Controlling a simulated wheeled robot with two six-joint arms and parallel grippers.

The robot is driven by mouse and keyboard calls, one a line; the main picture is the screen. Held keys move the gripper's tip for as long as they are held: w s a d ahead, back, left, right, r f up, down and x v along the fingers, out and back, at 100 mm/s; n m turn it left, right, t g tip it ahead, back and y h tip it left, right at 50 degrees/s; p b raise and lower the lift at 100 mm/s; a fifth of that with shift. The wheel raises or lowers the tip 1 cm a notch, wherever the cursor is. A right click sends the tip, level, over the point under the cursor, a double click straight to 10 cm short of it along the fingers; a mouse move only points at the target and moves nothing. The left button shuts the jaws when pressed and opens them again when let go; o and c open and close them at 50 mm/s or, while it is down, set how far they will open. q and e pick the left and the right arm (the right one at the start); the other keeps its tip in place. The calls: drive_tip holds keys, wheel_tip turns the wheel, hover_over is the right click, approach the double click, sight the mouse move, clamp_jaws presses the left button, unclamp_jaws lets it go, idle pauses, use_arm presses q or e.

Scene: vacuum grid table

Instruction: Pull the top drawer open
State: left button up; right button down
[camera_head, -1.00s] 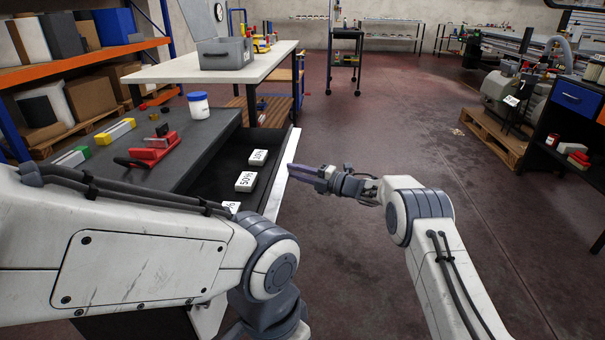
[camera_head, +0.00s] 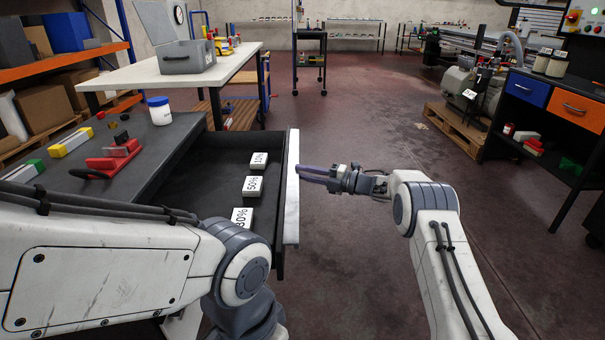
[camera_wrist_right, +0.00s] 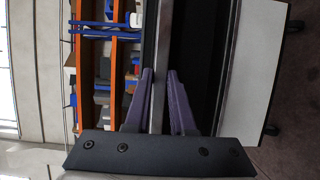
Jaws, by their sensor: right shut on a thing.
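The top drawer is pulled out from under the dark tabletop, with a white front (camera_head: 292,190) and a dark interior. Three white blocks lie inside, marked 10% (camera_head: 260,158), 50% (camera_head: 253,186) and 80% (camera_head: 242,215). My right gripper (camera_head: 303,175) is at the outer side of the drawer front. In the right wrist view its purple fingers (camera_wrist_right: 158,95) stand on both sides of a thin grey bar (camera_wrist_right: 158,60), shut on it; it looks like the drawer's handle. My left arm crosses the lower left, and its gripper is out of sight.
On the dark tabletop are a white jar with a blue lid (camera_head: 159,111), a red clamp-like tool (camera_head: 112,158) and a yellow block (camera_head: 70,142). A white table (camera_head: 235,57) stands behind. The floor right of the drawer is clear.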

drive_tip(key=shift+f, duration=0.1)
drive_tip(key=c, duration=0.8)
unclamp_jaws()
drive_tip(key=shift+o, duration=0.2)
drive_tip(key=p+v, duration=0.2)
drive_tip(key=v, duration=0.8)
drive_tip(key=shift+d, duration=0.2)
drive_tip(key=shift+s, duration=0.1)
